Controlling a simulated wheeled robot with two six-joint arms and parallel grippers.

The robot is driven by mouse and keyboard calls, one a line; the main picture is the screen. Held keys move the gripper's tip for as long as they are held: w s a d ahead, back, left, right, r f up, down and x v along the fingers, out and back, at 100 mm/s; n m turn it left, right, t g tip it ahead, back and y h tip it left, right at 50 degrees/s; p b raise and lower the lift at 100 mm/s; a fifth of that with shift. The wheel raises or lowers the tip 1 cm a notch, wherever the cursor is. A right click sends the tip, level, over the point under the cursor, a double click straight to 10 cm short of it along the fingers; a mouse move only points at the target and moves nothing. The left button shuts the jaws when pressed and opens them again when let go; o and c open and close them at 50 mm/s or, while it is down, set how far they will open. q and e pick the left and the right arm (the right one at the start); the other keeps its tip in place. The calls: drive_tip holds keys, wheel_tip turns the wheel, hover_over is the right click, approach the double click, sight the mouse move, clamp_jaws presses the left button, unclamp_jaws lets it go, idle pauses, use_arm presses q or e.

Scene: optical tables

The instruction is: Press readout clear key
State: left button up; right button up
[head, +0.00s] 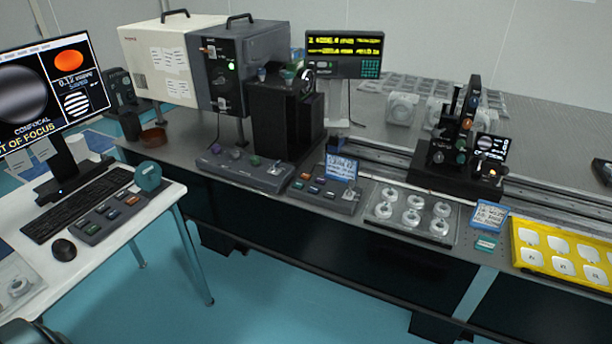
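The readout (343,54) is a dark grey box on a stand at the back of the optical table, right of the large white-and-grey instrument. Its black screen shows two lines of yellow characters, too small to read. A small teal keypad (371,68) sits at the lower right of its face. The keys are tiny, and I cannot tell which is the clear key.
A black upright unit (284,118) stands left of and in front of the readout. Control boxes (244,168) line the table's front edge. A rail stage with optics (462,150) is to the right, near a yellow tray (562,276). A white desk (150,205) stands at left.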

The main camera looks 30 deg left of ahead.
use_arm(q)
clamp_jaws()
idle(1.4)
